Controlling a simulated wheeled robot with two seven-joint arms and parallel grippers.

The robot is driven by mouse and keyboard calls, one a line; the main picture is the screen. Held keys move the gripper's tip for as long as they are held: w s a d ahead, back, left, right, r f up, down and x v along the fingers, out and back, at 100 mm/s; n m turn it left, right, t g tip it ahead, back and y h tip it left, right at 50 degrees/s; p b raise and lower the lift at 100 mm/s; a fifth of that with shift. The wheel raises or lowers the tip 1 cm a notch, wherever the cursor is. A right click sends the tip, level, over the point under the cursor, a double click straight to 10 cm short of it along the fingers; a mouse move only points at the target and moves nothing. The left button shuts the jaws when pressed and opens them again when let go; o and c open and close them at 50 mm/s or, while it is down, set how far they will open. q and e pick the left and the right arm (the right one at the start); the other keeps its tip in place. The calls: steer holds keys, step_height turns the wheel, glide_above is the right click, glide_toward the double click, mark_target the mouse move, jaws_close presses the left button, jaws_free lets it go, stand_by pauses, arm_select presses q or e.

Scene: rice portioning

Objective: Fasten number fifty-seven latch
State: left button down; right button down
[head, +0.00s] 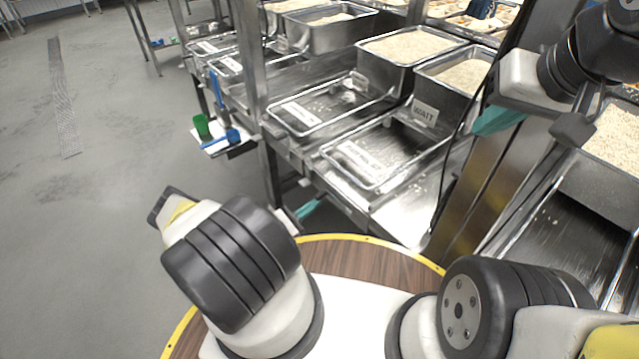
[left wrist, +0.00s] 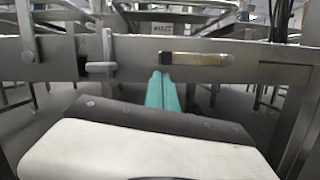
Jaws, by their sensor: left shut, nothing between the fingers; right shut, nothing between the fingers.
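No latch marked fifty-seven can be made out. In the left wrist view, a metal lever (left wrist: 107,50) and a second lever (left wrist: 27,30) hang on the left part of a steel beam (left wrist: 225,72). Whether either is the latch, I cannot tell. My left gripper (left wrist: 165,92) has teal fingers shut together and empty, pointing at the beam. In the head view my left gripper (head: 312,208) is low beside the table's front edge. My right gripper (head: 500,120) is shut and empty, beside the steel post at the right.
A steel table (head: 400,213) holds shallow trays, including one with a label card (head: 363,157). Deep pans of rice (head: 408,46) stand behind, with a WAIT sign (head: 425,112). A green cup (head: 202,126) sits on a small side shelf.

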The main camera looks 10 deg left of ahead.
arm_select(q)
steer(key=shift+r, duration=0.4)
steer(key=shift+r, duration=0.1)
steer(key=s+d+r+m+g, duration=0.2)
steer(key=s+d+r+m, duration=0.1)
steer(key=r+m, duration=0.4)
steer(key=s+d+r+m+g, duration=0.2)
steer(key=r+m, duration=0.5)
steer(key=m, duration=0.5)
steer(key=shift+s+d+r+g, duration=0.35)
steer(key=shift+s+d, duration=0.15)
steer(key=shift+d, duration=0.8)
steer(key=shift+s+d, duration=0.1)
steer(key=shift+d, duration=0.05)
